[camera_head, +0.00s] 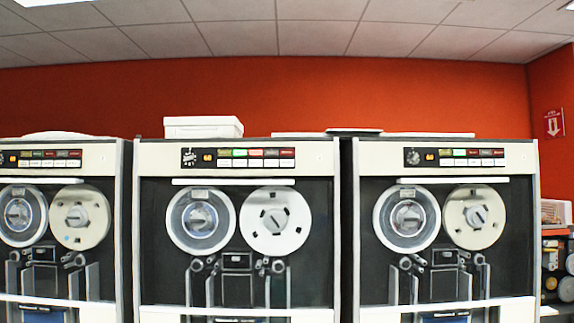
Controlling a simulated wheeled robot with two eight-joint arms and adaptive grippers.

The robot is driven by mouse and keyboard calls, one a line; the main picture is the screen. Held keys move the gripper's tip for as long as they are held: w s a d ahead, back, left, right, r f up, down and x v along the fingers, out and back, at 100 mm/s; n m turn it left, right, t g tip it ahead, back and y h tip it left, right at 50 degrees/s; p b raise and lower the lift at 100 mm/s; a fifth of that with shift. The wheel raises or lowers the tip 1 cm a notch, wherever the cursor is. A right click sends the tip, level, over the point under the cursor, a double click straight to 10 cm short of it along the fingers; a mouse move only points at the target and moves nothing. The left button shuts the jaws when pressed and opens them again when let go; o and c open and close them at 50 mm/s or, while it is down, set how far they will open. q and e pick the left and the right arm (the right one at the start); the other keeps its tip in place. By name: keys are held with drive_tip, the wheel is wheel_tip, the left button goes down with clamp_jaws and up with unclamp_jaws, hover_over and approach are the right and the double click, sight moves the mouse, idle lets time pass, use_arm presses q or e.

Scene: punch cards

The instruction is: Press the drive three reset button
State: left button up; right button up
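Several tape drives stand in a row: one cut off at the left edge (120,232), a middle one (147,240) and a right one (528,235). Each has a strip of small coloured buttons near its top. The middle strip (255,158) has a green button at its upper left and red ones to the right. A small orange indicator sits left of each strip. Labels and drive numbers are too small to read, so I cannot tell which button is the reset. Neither gripper shows.
A white box (203,127) lies on top of the middle drive. Flat items (352,131) lie on the drive tops further right. A shelf with round items (556,270) stands at the far right. An orange-red wall (370,90) is behind.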

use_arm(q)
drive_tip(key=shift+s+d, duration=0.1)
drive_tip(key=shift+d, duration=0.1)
